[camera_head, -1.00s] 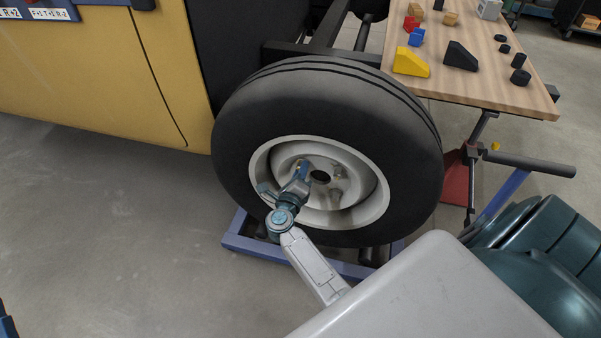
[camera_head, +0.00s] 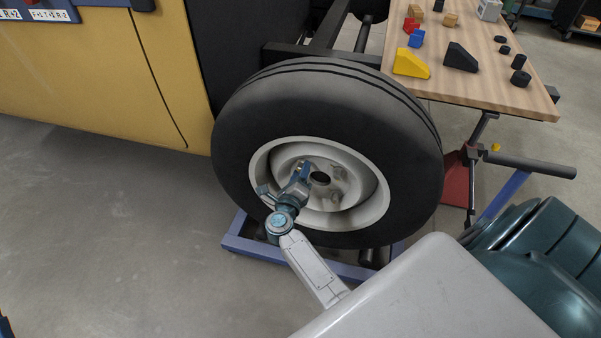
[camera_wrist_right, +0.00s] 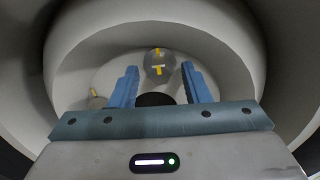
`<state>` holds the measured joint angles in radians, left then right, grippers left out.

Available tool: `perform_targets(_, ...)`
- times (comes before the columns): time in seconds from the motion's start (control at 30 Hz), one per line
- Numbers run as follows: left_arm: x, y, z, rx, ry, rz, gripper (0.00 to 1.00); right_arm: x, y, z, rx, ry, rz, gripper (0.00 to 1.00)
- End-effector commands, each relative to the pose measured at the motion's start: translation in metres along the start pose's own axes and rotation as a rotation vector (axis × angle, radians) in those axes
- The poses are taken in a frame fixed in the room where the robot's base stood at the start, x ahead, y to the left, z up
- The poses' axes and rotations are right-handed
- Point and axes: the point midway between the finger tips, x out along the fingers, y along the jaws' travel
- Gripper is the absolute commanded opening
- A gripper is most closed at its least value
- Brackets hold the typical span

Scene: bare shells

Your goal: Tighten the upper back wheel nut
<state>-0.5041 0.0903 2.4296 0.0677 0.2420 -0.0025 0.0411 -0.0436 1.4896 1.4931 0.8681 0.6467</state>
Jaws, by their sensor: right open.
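The wheel (camera_head: 245,118) has a black tyre and a pale rim with a dark centre hole. My right gripper (camera_head: 301,171) is inside the rim at the left of the hole, fingers pointing at the hub. In the right wrist view the blue fingers of this gripper (camera_wrist_right: 160,72) are open. A round grey nut (camera_wrist_right: 158,62) with yellow marks shows between and beyond the fingertips, apart from both. Another nut (camera_wrist_right: 95,102) shows left of the fingers. In the head view two nuts (camera_head: 337,171) (camera_head: 335,195) show right of the hole. My left gripper is not visible.
A wooden table (camera_head: 500,90) at the upper right holds a yellow wedge (camera_head: 411,64), a black wedge (camera_head: 461,57) and several small blocks. A yellow vehicle body (camera_head: 90,75) stands at the left. A blue frame (camera_head: 250,245) lies under the wheel. The floor at the left is clear.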

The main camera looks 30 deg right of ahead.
Motion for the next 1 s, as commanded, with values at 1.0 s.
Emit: perform_targets(1.0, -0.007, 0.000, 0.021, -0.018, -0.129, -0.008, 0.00, -0.105, 0.000, 0.000, 0.000, 0.001, 0.000, 0.43)
